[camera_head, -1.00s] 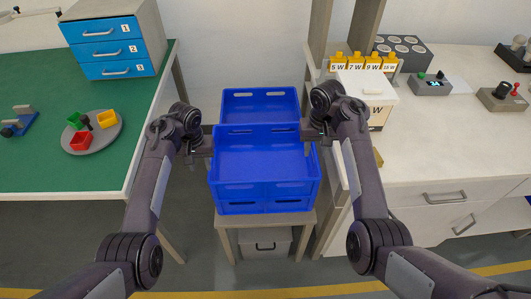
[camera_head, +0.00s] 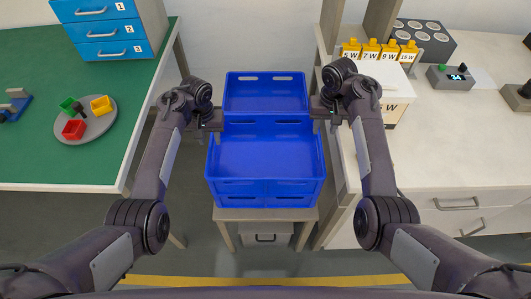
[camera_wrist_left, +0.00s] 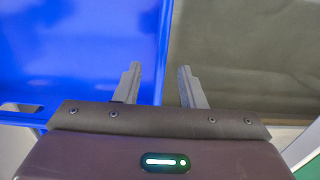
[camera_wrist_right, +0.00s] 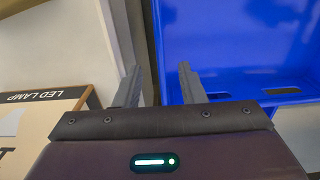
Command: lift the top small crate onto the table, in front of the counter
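A blue crate (camera_head: 265,158) sits at the front on a low wooden stand, with another blue crate (camera_head: 265,95) behind it; how they are stacked is hard to tell. My left gripper (camera_head: 217,127) is at the left side, near where the two crates meet. In the left wrist view its fingers (camera_wrist_left: 160,85) are apart, with a blue crate's side edge (camera_wrist_left: 164,60) running between them. My right gripper (camera_head: 318,112) is at the right side. In the right wrist view its fingers (camera_wrist_right: 157,85) are apart, with a blue side edge (camera_wrist_right: 157,50) between them.
The wooden stand (camera_head: 228,214) is between the green table (camera_head: 60,165) at left and the white counter (camera_head: 440,150) at right. A round tray (camera_head: 100,132) with small bins is on the table. An LED lamp box (camera_head: 398,108) stands close to my right gripper.

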